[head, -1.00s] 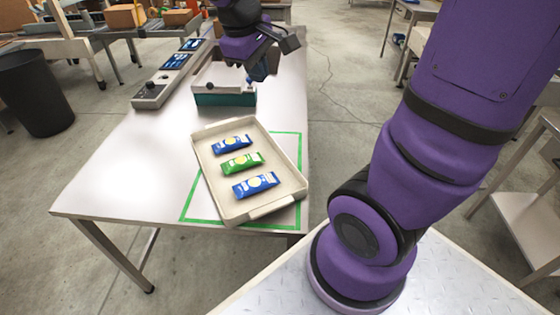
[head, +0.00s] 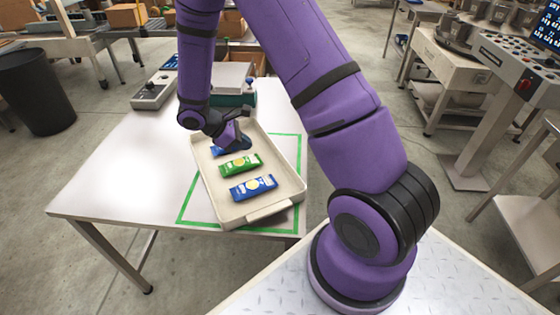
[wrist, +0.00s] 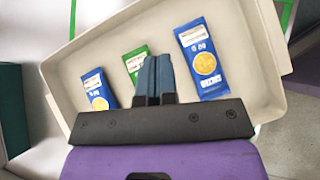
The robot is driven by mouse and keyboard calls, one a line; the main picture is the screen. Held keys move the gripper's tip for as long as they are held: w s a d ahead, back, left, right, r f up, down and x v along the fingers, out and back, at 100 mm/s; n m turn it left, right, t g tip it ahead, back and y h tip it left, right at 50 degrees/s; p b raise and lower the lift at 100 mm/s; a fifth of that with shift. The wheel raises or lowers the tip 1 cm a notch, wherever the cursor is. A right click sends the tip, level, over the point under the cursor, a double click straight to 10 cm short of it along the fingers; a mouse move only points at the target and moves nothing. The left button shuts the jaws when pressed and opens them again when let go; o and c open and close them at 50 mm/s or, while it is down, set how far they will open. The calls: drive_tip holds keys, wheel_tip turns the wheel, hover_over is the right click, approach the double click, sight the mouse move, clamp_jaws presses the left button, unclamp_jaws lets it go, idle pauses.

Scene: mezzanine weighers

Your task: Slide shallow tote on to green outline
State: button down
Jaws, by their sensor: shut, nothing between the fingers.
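The shallow tote (head: 270,155) is a cream tray on the table, turned at an angle to the green outline (head: 186,200). It covers much of the outline, and its back left part lies outside. Green lines show at its left, front and right. Two blue packets and a green packet (head: 240,165) lie in it. My gripper (head: 233,148) is shut and empty, low over the tote's back left part, hiding some of the far blue packet. In the wrist view the closed blue fingers (wrist: 155,65) point down among the packets; whether they touch the tote is unclear.
A teal-sided box-like device (head: 234,92) and a grey control panel (head: 154,90) stand at the table's back. The table is clear left of the tote. A dark bin (head: 36,92) stands on the floor at left. A console (head: 520,70) stands at right.

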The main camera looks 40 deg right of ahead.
sight(287, 164)
drive_tip(key=shift+n, duration=0.4)
drive_tip(key=x, duration=0.3)
drive_tip(key=f+x, duration=0.1)
drive_tip(key=x, duration=0.3)
drive_tip(key=a+x, duration=0.1)
drive_tip(key=x, duration=0.3)
drive_tip(key=shift+w+f, duration=0.25)
drive_tip(key=shift+f, duration=0.1)
drive_tip(key=d, duration=0.1)
drive_tip(key=s+d, duration=0.1)
drive_tip(key=d, duration=0.1)
drive_tip(key=shift+s+f, duration=0.2)
drive_tip(key=shift+f, duration=0.05)
drive_tip(key=shift+s+d, duration=0.25)
drive_tip(key=shift+d, duration=0.3)
drive_tip(key=shift+d, duration=0.1)
drive_tip(key=shift+s+d, duration=0.25)
drive_tip(key=shift+d, duration=0.3)
drive_tip(key=shift+s+d, duration=0.3)
drive_tip(key=shift+d, duration=0.2)
